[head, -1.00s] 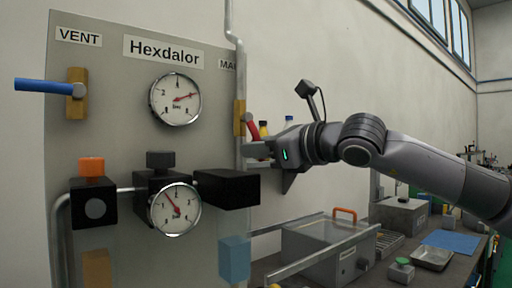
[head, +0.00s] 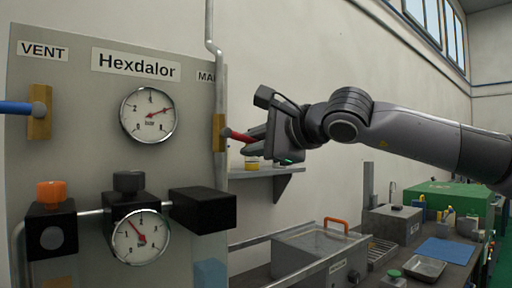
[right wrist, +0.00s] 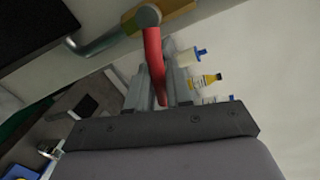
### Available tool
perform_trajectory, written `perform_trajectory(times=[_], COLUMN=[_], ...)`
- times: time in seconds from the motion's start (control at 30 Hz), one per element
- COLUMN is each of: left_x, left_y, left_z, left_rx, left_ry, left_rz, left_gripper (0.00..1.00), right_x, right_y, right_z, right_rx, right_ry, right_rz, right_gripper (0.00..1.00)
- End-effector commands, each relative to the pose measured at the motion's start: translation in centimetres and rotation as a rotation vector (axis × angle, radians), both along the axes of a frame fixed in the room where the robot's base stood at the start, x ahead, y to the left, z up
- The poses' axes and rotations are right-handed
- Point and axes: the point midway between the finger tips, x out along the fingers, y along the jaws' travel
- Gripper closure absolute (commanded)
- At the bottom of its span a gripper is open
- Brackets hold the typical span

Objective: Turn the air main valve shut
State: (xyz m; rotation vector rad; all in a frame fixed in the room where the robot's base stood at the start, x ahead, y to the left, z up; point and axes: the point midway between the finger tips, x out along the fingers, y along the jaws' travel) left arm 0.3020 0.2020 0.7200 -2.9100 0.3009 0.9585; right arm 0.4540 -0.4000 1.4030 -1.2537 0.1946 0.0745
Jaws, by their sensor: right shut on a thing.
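The air main valve has a brass body (head: 219,133) on the pipe at the panel's right edge, below a partly hidden label starting "MA" (head: 206,77). Its red lever (head: 238,136) points right and slightly down, almost across the pipe. My right gripper (head: 254,142) is shut on the lever's outer part. In the right wrist view the red lever (right wrist: 153,52) runs from its round pivot (right wrist: 148,16) down between the two fingers (right wrist: 161,84). My left gripper is not in view.
The blue vent lever (head: 15,108) points left from its brass valve (head: 39,113). Two gauges (head: 148,115) and black blocks (head: 203,208) stand out from the panel. A wall shelf (head: 268,172) with small bottles lies behind my gripper. A bench with a lidded box (head: 318,250) is below.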

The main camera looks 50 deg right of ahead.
Motion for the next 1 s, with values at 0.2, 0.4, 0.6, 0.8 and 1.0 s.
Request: perform_trajectory(times=[0.2, 0.4, 0.6, 0.8, 1.0], left_x=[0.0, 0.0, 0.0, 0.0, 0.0], left_y=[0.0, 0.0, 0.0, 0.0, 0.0], left_z=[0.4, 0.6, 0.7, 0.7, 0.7], left_rx=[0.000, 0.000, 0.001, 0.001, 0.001], left_ry=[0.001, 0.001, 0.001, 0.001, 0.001], left_rz=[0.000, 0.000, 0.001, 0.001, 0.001], left_gripper=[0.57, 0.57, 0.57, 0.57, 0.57], right_x=[0.0, 0.0, 0.0, 0.0, 0.0], right_y=[0.1, 0.2, 0.2, 0.3, 0.3], right_z=[1.0, 1.5, 1.8, 1.9, 1.9], right_rx=[-0.160, -0.256, -0.304, -0.318, -0.320], right_ry=[0.018, 0.028, 0.033, 0.035, 0.034], right_rz=[-0.003, -0.002, -0.001, -0.001, 0.000], right_gripper=[1.00, 1.00, 1.00, 1.00, 1.00])
